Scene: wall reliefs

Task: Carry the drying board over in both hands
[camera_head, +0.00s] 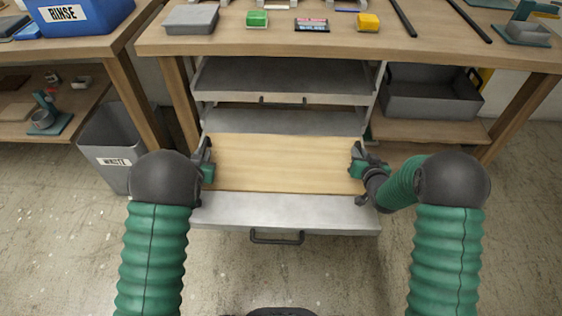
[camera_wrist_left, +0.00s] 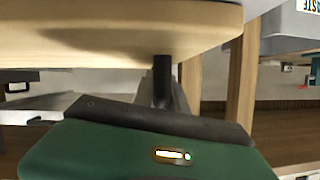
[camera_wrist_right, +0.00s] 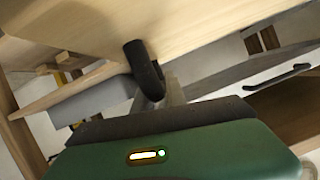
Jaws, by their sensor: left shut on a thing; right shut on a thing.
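The drying board (camera_head: 280,162) is a flat pale wooden board, seen in the head view over the pulled-out lowest drawer of the rack. My left gripper (camera_head: 207,163) is shut on its left edge. My right gripper (camera_head: 357,162) is shut on its right edge. The board looks about level; the head view does not show clearly whether it touches the drawer. The left wrist view shows the board's edge (camera_wrist_left: 110,30) close above the gripper. The right wrist view shows the board (camera_wrist_right: 170,30) the same way. The fingertips are partly hidden.
The grey drawer (camera_head: 280,211) with a dark handle lies under the board. A workbench (camera_head: 290,42) with several small items stands beyond. A grey waste bin (camera_head: 115,145) is at the left, a blue rinse tub (camera_head: 90,15) above it. A grey crate (camera_head: 430,95) sits on the right shelf.

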